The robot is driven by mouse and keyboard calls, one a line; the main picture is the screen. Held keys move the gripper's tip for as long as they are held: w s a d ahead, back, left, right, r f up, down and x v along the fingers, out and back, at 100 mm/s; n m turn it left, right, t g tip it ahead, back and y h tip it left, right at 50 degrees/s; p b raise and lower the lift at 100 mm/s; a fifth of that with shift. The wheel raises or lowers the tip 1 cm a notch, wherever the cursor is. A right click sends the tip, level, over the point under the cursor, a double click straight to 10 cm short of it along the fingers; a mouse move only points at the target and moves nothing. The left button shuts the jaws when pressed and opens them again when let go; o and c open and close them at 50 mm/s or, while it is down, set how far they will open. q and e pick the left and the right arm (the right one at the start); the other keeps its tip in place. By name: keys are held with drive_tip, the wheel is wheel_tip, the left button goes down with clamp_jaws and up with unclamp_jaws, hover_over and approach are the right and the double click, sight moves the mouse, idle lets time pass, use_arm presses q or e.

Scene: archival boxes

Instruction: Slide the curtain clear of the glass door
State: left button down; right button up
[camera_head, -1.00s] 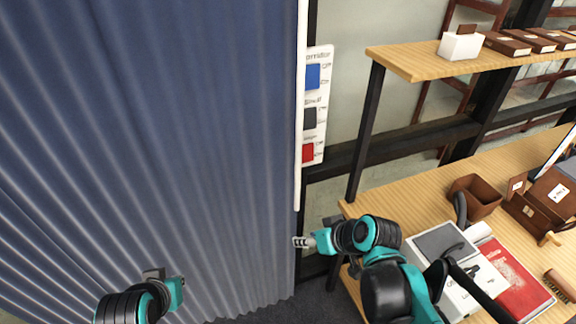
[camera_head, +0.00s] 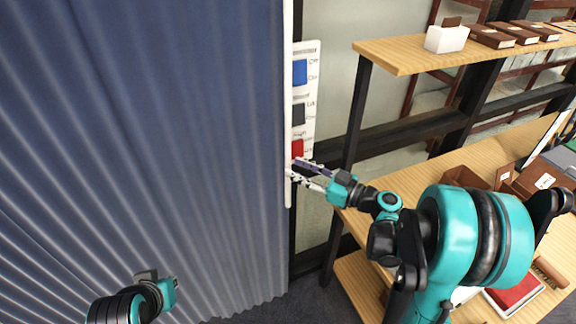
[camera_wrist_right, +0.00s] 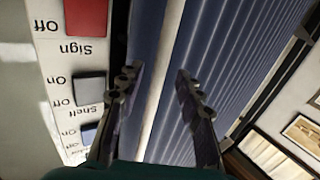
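The blue pleated curtain (camera_head: 150,120) fills the left half of the head view, with a white vertical bar (camera_head: 288,90) along its right edge. The bar also shows in the right wrist view (camera_wrist_right: 168,60), between my two fingers. My right gripper (camera_head: 297,176) is open, its fingertips close to the bar's lower part. I cannot tell whether it touches the bar. My left gripper (camera_head: 156,280) is low in front of the curtain; its fingers are not clear. No glass door can be made out; whatever is behind the curtain is hidden.
A switch panel (camera_head: 311,60) with blue, black and red switches is just right of the bar, close to my right gripper. A wooden desk (camera_head: 405,188) and shelf (camera_head: 395,58) stand to the right. Dark floor (camera_head: 262,312) shows below the curtain.

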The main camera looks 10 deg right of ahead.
sight(288, 165)
drive_tip(key=shift+x, duration=1.9)
clamp_jaws()
